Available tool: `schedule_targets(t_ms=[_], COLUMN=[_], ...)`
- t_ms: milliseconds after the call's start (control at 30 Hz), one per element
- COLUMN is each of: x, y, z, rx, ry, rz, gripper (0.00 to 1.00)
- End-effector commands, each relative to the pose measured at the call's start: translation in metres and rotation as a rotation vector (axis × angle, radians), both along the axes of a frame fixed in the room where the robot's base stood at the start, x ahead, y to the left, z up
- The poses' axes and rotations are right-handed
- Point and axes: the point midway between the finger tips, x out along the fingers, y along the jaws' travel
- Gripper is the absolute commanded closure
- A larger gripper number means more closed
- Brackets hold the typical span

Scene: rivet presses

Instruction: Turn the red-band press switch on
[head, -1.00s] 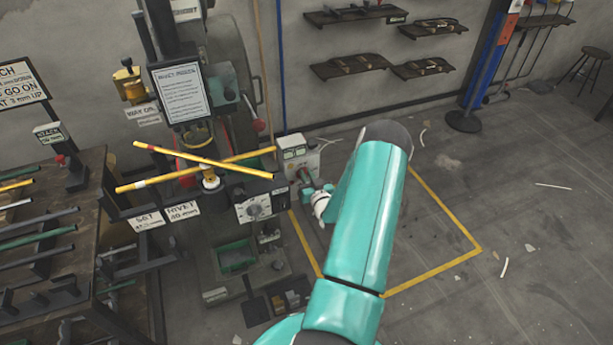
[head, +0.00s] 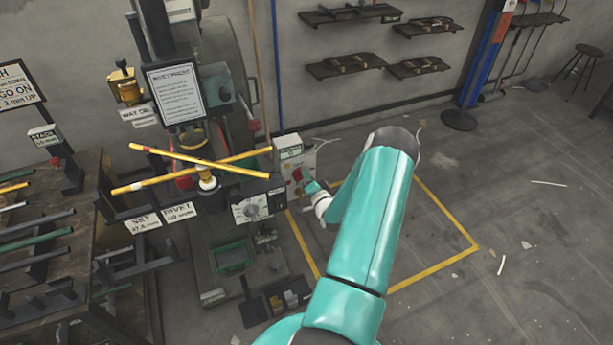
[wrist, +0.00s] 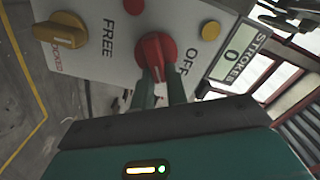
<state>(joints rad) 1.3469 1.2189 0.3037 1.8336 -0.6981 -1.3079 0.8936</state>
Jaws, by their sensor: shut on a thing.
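The red rotary switch (wrist: 155,50) is on a pale control panel (wrist: 95,75) in the wrist view, with OFF printed to its right. Its grip bar points down the picture, toward my gripper. My gripper (wrist: 160,85) is shut on this bar, with one green finger on each side. In the head view the panel is the front of a small pale box (head: 291,150) with a display, right of the press (head: 190,110). My gripper (head: 303,177) reaches the box's front there, and the red switch is mostly hidden. The wrist view shows no press band.
A yellow knob (wrist: 62,30) marked FREE and LOCKED and a STROKES counter (wrist: 232,52) reading 0 share the panel. Open floor (head: 530,220) lies to the right.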

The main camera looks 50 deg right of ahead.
Motion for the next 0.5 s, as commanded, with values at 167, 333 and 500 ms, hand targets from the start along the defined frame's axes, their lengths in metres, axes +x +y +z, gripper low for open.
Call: schedule_targets(t_ms=[167, 333, 500], x=[-0.0015, -0.0018, -0.0019], y=[-0.0007, -0.0012, -0.0011], z=[-0.0042, -0.0066, -0.0094], rx=[0.143, 0.265, 0.364], ry=[-0.083, -0.156, -0.212], rz=[-0.001, 0.0, 0.0], gripper=[1.0, 1.0, 1.0])
